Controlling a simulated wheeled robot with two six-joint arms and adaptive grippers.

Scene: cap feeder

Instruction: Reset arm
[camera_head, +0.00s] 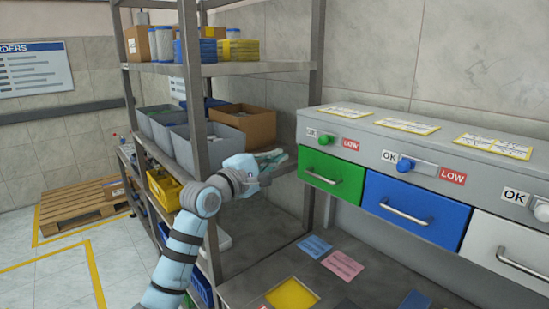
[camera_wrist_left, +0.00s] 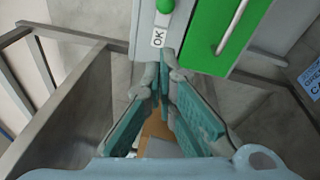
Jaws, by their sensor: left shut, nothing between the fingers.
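My left arm comes in from the lower left of the head view and reaches up to the left gripper (camera_head: 272,157). The gripper is in front of the shelf post, left of the feeder's green drawer (camera_head: 330,175), and apart from it. In the left wrist view the two teal-padded fingers (camera_wrist_left: 164,72) come together at their tips, with nothing held. The green drawer (camera_wrist_left: 224,35) and the green knob with its OK label show just beyond them. My right gripper is in neither view.
The grey cap feeder (camera_head: 390,140) has green, blue (camera_head: 415,208) and white (camera_head: 510,250) drawers, all closed. A metal shelf (camera_head: 230,68) with bins and boxes stands behind and beside my arm. The worktop below holds a yellow pad (camera_head: 292,294) and coloured cards. A wooden pallet (camera_head: 80,207) lies on the floor.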

